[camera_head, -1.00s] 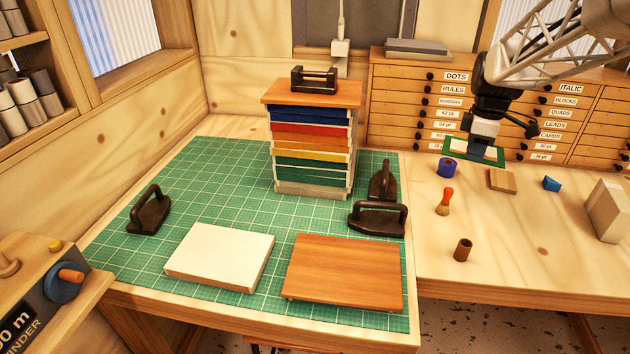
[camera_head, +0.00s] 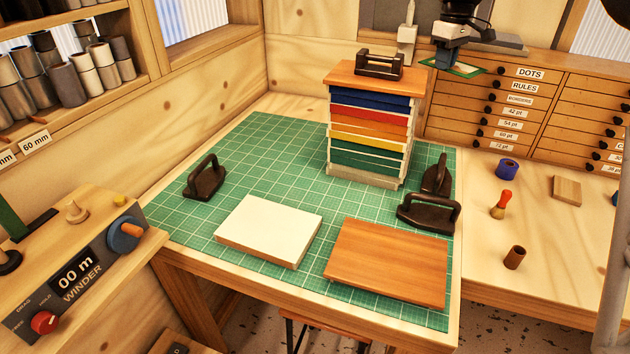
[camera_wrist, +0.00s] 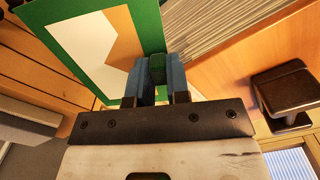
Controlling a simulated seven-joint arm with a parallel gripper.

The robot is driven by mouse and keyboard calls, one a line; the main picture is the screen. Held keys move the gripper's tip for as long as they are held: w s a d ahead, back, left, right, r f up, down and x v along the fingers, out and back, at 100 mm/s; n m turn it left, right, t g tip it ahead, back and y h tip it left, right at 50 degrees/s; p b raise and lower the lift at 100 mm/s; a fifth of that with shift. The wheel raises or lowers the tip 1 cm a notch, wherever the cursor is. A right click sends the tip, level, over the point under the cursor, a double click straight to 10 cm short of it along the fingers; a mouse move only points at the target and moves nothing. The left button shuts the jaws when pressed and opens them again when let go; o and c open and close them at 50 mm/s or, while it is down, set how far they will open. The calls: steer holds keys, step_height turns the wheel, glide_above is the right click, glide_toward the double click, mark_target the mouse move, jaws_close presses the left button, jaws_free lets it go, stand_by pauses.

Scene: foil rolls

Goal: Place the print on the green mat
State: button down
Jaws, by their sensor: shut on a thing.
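The print is a flat sheet with a green border, a white field and an orange-brown shape, seen large in the wrist view (camera_wrist: 88,48). My gripper (camera_wrist: 157,75) is shut on its edge. In the head view the print (camera_head: 468,69) hangs below my gripper (camera_head: 441,62), in the air right of the stack top and near the drawer cabinet's top. The green mat (camera_head: 268,165) lies on the left bench, with the print apart from it. Part of the print is cut off in the wrist view.
On the mat stand a tall stack of coloured layers (camera_head: 368,135) topped by a board and dark weight (camera_head: 380,64), a white block (camera_head: 268,230), a wooden board (camera_head: 388,262) and several dark handled weights (camera_head: 204,178). Bare mat shows left of the stack.

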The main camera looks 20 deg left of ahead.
steer(key=s+a+n, duration=0.1)
steer(key=a+n, duration=0.7)
steer(key=a, duration=2.8)
steer(key=n, duration=0.7)
glide_above(291, 160)
step_height(291, 160, down, 20)
steer(key=shift+s+a, duration=0.1)
steer(key=shift+f, duration=2.5)
steer(key=shift+f, duration=0.1)
steer(key=shift+f, duration=2.4)
